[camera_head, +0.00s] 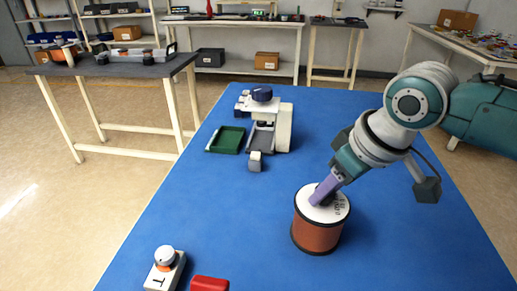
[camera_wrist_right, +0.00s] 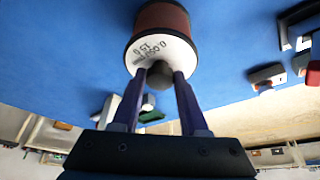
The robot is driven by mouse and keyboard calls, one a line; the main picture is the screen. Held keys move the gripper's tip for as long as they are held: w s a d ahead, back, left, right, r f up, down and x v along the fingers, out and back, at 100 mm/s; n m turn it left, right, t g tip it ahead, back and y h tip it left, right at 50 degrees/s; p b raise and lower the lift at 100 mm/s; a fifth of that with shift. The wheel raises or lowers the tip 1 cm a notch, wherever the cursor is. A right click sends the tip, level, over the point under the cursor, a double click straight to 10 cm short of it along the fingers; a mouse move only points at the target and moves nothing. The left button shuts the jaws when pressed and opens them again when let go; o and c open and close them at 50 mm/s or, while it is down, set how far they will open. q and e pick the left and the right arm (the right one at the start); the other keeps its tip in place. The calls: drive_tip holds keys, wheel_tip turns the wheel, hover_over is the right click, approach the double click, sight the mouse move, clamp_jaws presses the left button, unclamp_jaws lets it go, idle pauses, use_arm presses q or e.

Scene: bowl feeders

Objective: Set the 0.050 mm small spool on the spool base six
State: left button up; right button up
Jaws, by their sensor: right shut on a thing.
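A spool with copper-brown sides, a white top and a dark centre knob (camera_head: 316,233) is under my right gripper (camera_head: 324,192). Its white top carries dark print, upside down in the wrist view (camera_wrist_right: 160,47), that seems to include 050. My right gripper's two purple fingers (camera_wrist_right: 158,78) are shut on the dark knob. The spool is upright; I cannot tell whether it touches the blue table or hangs just above it. No base marked six can be made out. My left gripper is not in view.
The blue table (camera_head: 225,215) holds a green tray (camera_head: 226,140), a white device with a blue knob (camera_head: 262,95), a small white block with an orange, white-topped piece (camera_head: 165,258) and a red object (camera_head: 209,284). The table's middle left of the spool is clear.

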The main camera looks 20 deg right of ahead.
clamp_jaws()
idle(0.7)
drive_tip(key=shift+r, duration=0.15)
